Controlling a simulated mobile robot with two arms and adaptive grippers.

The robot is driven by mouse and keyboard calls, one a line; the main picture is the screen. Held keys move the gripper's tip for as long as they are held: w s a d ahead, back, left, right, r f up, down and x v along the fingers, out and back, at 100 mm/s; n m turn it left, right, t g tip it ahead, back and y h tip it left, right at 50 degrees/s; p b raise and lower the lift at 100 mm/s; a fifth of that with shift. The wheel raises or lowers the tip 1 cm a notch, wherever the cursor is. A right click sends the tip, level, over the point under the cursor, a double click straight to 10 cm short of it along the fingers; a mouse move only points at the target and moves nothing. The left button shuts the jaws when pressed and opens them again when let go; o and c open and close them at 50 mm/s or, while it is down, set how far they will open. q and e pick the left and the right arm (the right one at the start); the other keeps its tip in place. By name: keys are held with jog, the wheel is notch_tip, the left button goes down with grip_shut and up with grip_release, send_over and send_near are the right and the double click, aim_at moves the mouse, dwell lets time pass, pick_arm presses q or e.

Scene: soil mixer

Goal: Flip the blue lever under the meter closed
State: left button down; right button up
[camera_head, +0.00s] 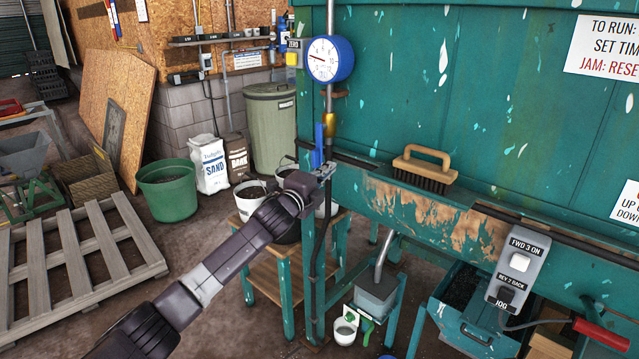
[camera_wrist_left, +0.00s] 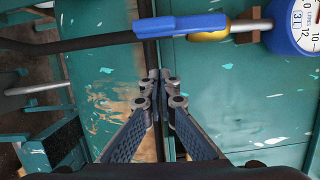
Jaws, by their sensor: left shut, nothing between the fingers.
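The round blue meter (camera_head: 330,59) with a white dial sits on a pipe at the front of the green machine. Below it is a brass valve (camera_head: 329,123) with the blue lever (camera_head: 319,137) hanging down, roughly in line with the pipe. My left gripper (camera_head: 324,171) is shut and empty, just below the lever's lower end. In the left wrist view, the lever (camera_wrist_left: 180,26) lies across the top, beside the brass valve (camera_wrist_left: 212,33) and the meter (camera_wrist_left: 294,26). The left fingertips (camera_wrist_left: 162,82) are together and appear apart from the lever. My right gripper is not in view.
A wooden brush (camera_head: 424,168) rests on the machine's ledge right of the lever. A switch box (camera_head: 517,266) hangs further right. White buckets (camera_head: 250,197) stand behind my left arm.

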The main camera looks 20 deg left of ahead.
pick_arm(q)
jog(key=s+a+b, duration=0.1)
jog(key=s+b, duration=0.1)
jog(key=s, duration=0.7)
jog(key=shift+s+a, duration=0.2)
jog(key=shift+a, duration=0.1)
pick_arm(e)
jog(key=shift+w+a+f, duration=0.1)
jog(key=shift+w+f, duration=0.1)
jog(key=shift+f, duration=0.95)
pick_arm(q)
jog(key=shift+f, duration=0.1)
